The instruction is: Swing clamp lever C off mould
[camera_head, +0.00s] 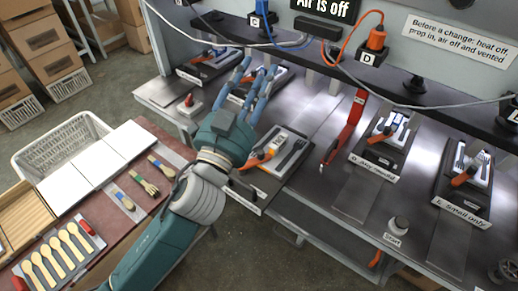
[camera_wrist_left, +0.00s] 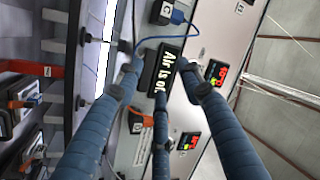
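The mould at station C (camera_head: 295,152) is a dark block with grey fork-like shapes on top, in the middle of the press bench. Its clamp lever has an orange handle (camera_head: 257,160) that points to the lower left, close to my left wrist. Whether its inner end rests on the mould is hard to tell. My left gripper (camera_head: 258,68) is beyond and left of this mould, its blue fingers spread and empty, pointing at the back panel. In the left wrist view my gripper (camera_wrist_left: 160,75) has nothing between its fingers. My right gripper is not in view.
A red prop bar (camera_head: 345,128) stands right of mould C. Moulds D (camera_head: 380,158) and E (camera_head: 462,190) are farther right. A side table (camera_head: 90,212) with spoons and trays is left.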

